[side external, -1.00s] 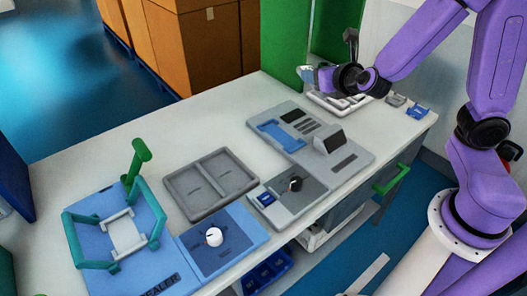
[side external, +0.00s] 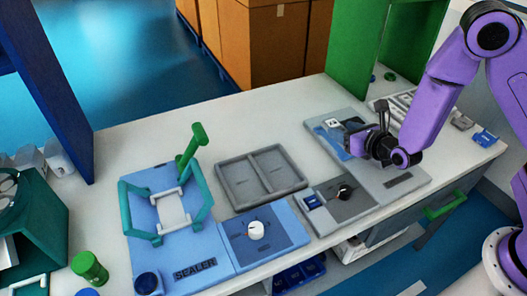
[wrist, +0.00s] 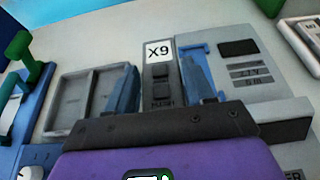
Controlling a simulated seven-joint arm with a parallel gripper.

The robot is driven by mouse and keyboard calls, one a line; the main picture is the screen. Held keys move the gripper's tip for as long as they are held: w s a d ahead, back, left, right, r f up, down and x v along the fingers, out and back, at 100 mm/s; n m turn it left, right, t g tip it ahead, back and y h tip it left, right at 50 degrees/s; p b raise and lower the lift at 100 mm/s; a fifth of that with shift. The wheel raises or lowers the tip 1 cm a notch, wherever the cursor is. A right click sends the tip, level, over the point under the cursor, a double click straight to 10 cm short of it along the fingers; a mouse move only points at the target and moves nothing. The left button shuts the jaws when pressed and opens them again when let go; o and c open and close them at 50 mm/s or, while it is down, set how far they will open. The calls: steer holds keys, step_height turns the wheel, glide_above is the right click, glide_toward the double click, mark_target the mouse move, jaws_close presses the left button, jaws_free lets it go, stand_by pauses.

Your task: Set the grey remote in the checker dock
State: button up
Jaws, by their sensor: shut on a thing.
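The grey remote (wrist: 159,88) with a white X9 label is between the two blue-grey fingers of my gripper (wrist: 161,84) in the wrist view. My gripper is shut on it. In the side view my gripper (side external: 363,138) is over the checker, a grey panel (side external: 405,168), with the remote's white label (side external: 334,123) showing. The checker dock is a blue frame (side external: 329,143) on that panel, partly hidden by my gripper. In the wrist view the dock (wrist: 186,48) is just right of the remote, partly behind the right finger. I cannot tell whether the remote touches the panel.
An empty grey two-compartment tray (side external: 278,199) lies left of the checker. A blue sealer (side external: 160,240) with green handles and a knob panel (side external: 285,222) are nearer. A small panel with a black knob (side external: 365,208) adjoins the checker.

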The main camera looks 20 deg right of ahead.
steer(key=a+x, duration=0.1)
steer(key=x, duration=0.8)
glide_above(304, 148)
step_height(304, 148, down, 6)
steer(key=shift+s+d, duration=0.1)
steer(key=shift+w+f, duration=0.25)
steer(key=shift+f, duration=1.5)
steer(key=shift+f, duration=0.15)
steer(key=o, duration=1.1)
